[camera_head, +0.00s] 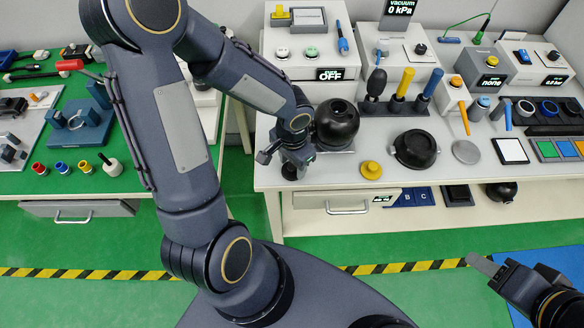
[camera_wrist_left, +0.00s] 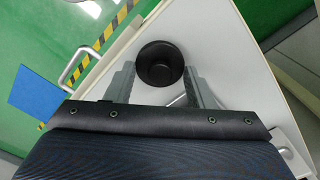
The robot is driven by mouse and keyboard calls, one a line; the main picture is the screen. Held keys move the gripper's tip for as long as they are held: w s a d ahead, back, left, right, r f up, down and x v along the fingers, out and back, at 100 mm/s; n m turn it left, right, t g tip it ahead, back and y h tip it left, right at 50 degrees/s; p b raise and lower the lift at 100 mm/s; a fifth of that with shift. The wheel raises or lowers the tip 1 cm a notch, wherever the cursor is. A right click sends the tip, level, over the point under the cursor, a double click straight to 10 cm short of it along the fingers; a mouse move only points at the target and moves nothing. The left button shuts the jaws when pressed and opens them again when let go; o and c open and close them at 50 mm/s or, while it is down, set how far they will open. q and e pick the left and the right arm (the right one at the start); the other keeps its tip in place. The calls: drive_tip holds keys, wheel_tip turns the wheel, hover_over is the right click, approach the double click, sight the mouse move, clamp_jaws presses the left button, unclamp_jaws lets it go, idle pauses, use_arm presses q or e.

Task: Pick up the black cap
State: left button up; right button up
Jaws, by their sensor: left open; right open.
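The black cap (camera_wrist_left: 160,63) is round and dark, with a raised rim and a smaller disc in its middle. It stands on the white table near its front left corner. In the head view the cap (camera_head: 289,173) shows only in part under my left gripper (camera_head: 285,158). In the left wrist view the open fingers of my left gripper (camera_wrist_left: 160,78) lie on either side of the cap's near part, with gaps. Whether they are at its height I cannot tell. My right gripper (camera_head: 493,269) is open and empty, over the floor at lower right.
A large black sphere (camera_head: 337,122) stands close to the right of my left gripper. A yellow knob (camera_head: 371,170) and a black round pan (camera_head: 415,149) lie further right. A drawer handle (camera_head: 347,209) sticks out below the table edge.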

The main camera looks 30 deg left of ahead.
use_arm(q)
drive_tip(key=c, duration=1.1)
drive_tip(key=shift+o, duration=0.2)
drive_tip(key=shift+r, duration=0.15)
